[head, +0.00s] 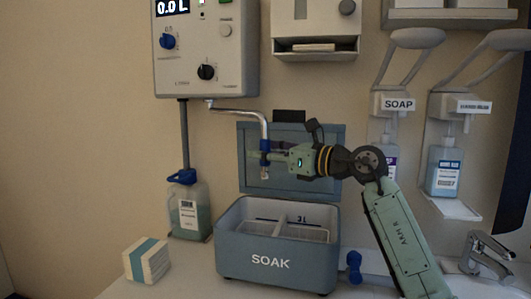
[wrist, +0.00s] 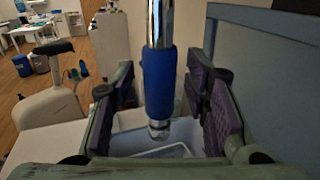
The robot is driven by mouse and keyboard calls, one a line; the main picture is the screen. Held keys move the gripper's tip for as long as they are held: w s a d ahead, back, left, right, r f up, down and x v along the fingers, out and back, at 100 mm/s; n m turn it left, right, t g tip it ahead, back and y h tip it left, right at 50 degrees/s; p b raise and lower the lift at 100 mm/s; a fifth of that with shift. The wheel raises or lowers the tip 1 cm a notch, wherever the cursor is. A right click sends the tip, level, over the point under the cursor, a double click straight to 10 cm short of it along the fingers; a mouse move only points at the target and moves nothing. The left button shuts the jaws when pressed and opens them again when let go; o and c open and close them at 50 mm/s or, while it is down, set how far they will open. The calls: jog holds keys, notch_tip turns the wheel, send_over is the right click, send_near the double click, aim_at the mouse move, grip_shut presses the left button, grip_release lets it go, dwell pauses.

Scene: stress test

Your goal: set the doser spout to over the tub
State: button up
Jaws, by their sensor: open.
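The doser (head: 205,45) is a grey wall box with a display reading 0.0 L and two knobs. Its chrome spout (head: 240,110) runs right and bends down to a blue sleeve (head: 265,148) with a metal tip, above the open tub (head: 230,262) marked SOAK. My gripper (head: 268,154) is at the sleeve. In the wrist view the blue sleeve (wrist: 159,82) hangs between my open, purple-padded fingers, with a gap visible on each side. The tub (wrist: 125,145) shows below the tip. The tub's raised lid (head: 290,185) stands behind.
A jug (head: 188,212) with a blue cap stands left of the tub, and a stack of wipes or cards (head: 147,260) lies in front of it. Soap dispensers (head: 443,170) and a tap (head: 485,255) are at the right. A blue knobbed object (head: 354,267) sits beside the tub.

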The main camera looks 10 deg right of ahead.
aim_at(265, 117)
notch_tip(265, 117, up, 10)
jog(key=shift+r, duration=0.1)
dwell(0.4)
